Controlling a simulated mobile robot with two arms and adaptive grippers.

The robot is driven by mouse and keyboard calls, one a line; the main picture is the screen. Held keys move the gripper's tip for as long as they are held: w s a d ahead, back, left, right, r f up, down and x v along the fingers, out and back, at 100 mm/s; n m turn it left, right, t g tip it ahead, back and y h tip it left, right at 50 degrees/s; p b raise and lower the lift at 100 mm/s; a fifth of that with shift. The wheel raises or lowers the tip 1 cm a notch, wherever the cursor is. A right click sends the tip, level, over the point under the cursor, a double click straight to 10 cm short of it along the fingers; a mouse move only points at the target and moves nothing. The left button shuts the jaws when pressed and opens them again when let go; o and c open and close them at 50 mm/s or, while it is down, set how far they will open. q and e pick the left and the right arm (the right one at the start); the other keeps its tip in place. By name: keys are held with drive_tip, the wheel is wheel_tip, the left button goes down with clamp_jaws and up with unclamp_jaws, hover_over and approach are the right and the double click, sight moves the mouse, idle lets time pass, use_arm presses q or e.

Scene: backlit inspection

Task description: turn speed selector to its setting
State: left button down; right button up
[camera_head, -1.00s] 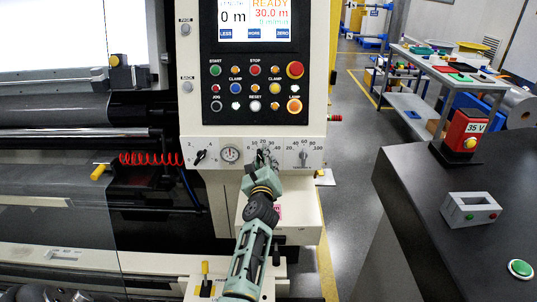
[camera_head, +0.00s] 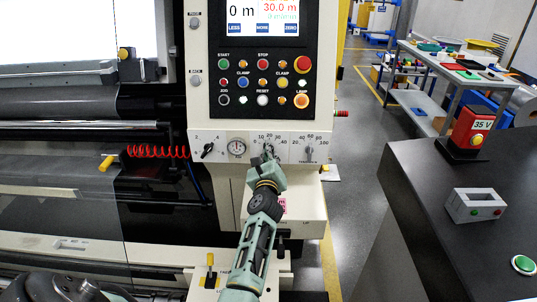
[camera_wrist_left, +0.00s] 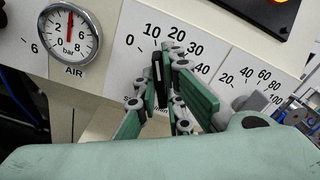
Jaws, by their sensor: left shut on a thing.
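The speed selector (camera_wrist_left: 157,70) shows in the wrist view as a dark narrow piece between my fingers, on a white dial plate marked 0 to 40. My left gripper (camera_wrist_left: 172,60) is shut on it, with green fingers on both sides. Most of the knob and the lower dial lettering are hidden, and I cannot read the pointer's exact mark; the dark piece's top lies near 10 and 20. In the head view my left gripper (camera_head: 268,157) reaches up to the same dial from below. My right gripper is not in view.
An air gauge (camera_head: 237,147) and a dark selector (camera_head: 208,149) sit left of the dial. A grey selector (camera_head: 309,150) sits close on its right. Push buttons (camera_head: 263,82) and a screen are above. A dark desk (camera_head: 430,220) stands at right.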

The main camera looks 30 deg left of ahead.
use_arm(q)
drive_tip(key=shift+w+d+m+p, duration=0.1)
drive_tip(key=shift+m+p, duration=2)
drive_tip(key=shift+m, duration=3.6)
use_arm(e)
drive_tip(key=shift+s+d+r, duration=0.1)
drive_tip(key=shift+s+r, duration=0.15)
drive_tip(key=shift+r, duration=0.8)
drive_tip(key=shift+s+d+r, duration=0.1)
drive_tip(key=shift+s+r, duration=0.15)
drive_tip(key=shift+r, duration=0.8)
use_arm(q)
drive_tip(key=c, duration=1.9)
unclamp_jaws()
drive_tip(key=shift+o, duration=0.2)
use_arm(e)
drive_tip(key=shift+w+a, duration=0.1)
